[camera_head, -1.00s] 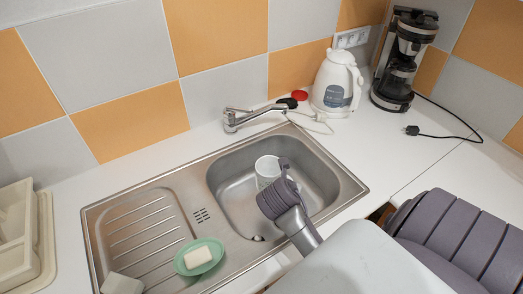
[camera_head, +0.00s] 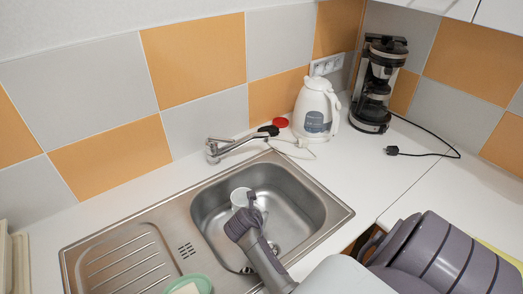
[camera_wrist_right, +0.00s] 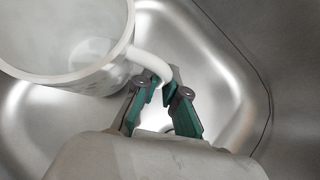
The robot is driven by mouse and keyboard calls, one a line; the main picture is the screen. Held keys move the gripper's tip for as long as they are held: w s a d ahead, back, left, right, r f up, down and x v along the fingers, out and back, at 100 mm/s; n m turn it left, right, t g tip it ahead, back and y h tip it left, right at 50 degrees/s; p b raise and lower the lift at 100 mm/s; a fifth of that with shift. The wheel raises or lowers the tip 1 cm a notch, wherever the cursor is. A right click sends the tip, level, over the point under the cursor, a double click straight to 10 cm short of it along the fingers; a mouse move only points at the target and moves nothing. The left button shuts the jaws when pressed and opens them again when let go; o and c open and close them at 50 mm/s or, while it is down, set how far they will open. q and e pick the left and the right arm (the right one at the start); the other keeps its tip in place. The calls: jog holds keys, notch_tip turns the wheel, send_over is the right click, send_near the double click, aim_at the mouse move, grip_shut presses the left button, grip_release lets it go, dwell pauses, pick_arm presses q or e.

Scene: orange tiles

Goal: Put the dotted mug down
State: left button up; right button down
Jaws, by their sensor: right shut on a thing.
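The mug is white, with no dots that I can make out. In the head view the mug (camera_head: 240,197) is inside the sink basin (camera_head: 304,212), towards its left side. My right gripper (camera_head: 257,204) reaches down into the basin beside it. In the right wrist view the mug (camera_wrist_right: 62,62) is at the upper left, upright or nearly so, with its open rim showing. The gripper (camera_wrist_right: 160,92) is shut on its handle. I cannot tell whether the mug's base touches the basin floor. My left gripper is not in view.
The faucet (camera_head: 232,145) stands behind the basin. A white kettle (camera_head: 316,108), a red lid (camera_head: 281,122) and a coffee maker (camera_head: 378,88) are on the counter behind. A green soap dish (camera_head: 203,283) sits on the drainboard (camera_head: 125,262). The basin's right part is clear.

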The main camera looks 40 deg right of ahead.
jog(key=shift+f, duration=1.55)
jog(key=shift+f, duration=0.1)
jog(key=c, duration=1.2)
grip_release()
jog(key=shift+f, duration=0.1)
jog(key=shift+c, duration=0.2)
jog(key=shift+s+a+r, duration=0.15)
jog(key=shift+a+r, duration=0.05)
jog(key=shift+r, duration=0.15)
jog(key=v, duration=1.1)
jog(key=shift+r, duration=0.15)
jog(key=shift+a, duration=0.15)
